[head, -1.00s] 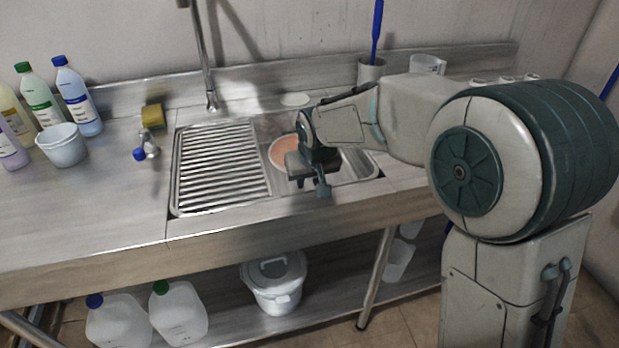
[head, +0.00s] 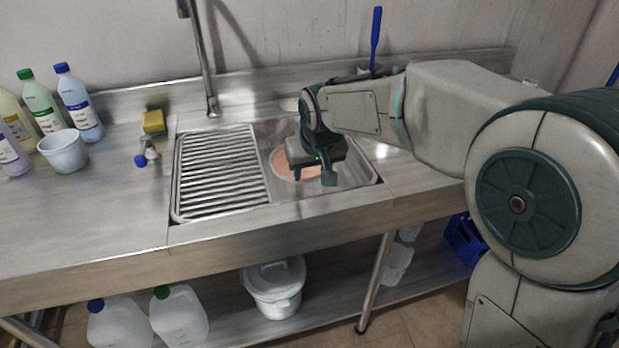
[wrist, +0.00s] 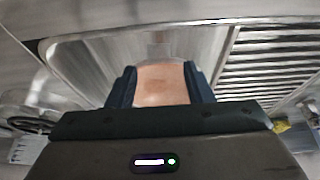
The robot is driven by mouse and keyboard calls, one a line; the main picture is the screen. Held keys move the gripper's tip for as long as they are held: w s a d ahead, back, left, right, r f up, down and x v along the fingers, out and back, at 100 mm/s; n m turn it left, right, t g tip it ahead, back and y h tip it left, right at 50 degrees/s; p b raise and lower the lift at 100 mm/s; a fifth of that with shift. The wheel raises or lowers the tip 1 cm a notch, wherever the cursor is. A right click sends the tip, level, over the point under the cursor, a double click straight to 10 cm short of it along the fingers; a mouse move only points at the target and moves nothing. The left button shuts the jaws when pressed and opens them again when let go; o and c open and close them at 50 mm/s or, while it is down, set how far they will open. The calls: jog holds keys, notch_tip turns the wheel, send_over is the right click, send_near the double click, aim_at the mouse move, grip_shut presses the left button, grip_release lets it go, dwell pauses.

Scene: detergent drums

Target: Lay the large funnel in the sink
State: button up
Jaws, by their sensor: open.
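A round peach-coloured piece with a pale rim (head: 284,166) lies in the sink basin (head: 361,178). It is partly hidden by my gripper, and I cannot tell for sure that it is the large funnel. My gripper (head: 313,176) is open above the basin, over the peach piece. In the wrist view, a peach surface (wrist: 161,86) shows between the open fingers of my gripper (wrist: 160,92), with the steel basin around it. I see no contact between fingers and piece. No other funnel shows clearly.
A ribbed drainboard (head: 220,172) adjoins the basin on the left, with a tall tap (head: 205,60) behind. A yellow sponge (head: 154,122), a white bucket (head: 64,151) and several bottles stand further left. A lidded white pail (head: 274,287) is on the lower shelf.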

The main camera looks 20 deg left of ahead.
jog(key=v, duration=0.6)
jog(key=s+d+f+m+h, duration=0.1)
jog(key=s+d+m, duration=0.15)
jog(key=d, duration=0.75)
jog(key=s+d+f+m+h, duration=0.15)
jog(key=s+d, duration=0.25)
jog(key=d, duration=0.6)
jog(key=s+d+f+m+g, duration=0.1)
jog(key=s+d+f+m, duration=0.1)
jog(key=s+d+f, duration=0.3)
jog(key=s+d, duration=0.3)
jog(key=s, duration=0.3)
jog(key=shift+d+g, duration=0.4)
jog(key=shift+y+p, duration=0.25)
jog(key=shift+p, duration=0.05)
